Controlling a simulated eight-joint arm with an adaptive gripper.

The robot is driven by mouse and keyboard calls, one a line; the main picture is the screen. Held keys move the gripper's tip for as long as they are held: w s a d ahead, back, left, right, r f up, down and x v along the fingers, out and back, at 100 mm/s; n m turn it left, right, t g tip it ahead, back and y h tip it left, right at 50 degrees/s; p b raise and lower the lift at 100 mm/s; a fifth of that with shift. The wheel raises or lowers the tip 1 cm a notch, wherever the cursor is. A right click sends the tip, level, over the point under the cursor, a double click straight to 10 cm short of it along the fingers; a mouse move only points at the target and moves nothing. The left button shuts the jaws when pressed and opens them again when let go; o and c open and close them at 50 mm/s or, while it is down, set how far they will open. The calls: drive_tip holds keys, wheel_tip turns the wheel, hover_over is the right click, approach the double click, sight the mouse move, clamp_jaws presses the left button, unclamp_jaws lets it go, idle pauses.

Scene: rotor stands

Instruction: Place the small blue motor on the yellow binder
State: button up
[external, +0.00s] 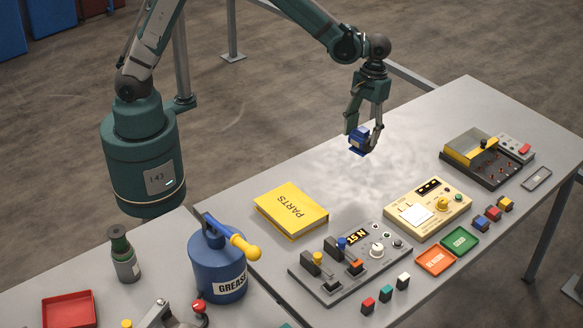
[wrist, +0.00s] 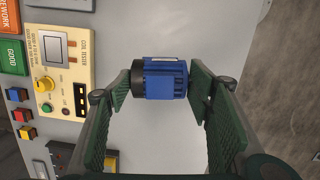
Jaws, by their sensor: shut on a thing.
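The small blue motor (external: 358,141) is held above the table in the external view. My gripper (external: 362,135) is shut on it. In the wrist view the motor (wrist: 163,79), blue with a dark end, sits between the two green-padded fingers of my gripper (wrist: 162,82). The yellow binder (external: 291,210), marked PARTS, lies flat on the grey table to the lower left of my gripper, and its top is bare. The binder does not show in the wrist view.
A cream coil tester (external: 427,209) and a grey test stand with a display (external: 350,262) stand near the binder. A blue grease can (external: 217,262) with a yellow spout is at its lower left. A black and yellow device (external: 481,158) is at right. The table below the motor is clear.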

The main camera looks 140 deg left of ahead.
drive_tip(key=d+r, duration=0.1)
drive_tip(key=d, duration=1.6)
drive_tip(key=m+p, duration=0.1)
hover_over(287, 203)
drive_tip(key=shift+f, duration=0.1)
drive_tip(key=shift+f, duration=2.8)
drive_tip(key=shift+f, duration=0.1)
drive_tip(key=shift+f, duration=1.95)
drive_tip(key=shift+f, duration=0.2)
drive_tip(key=o, duration=1.2)
drive_tip(key=shift+r, duration=0.25)
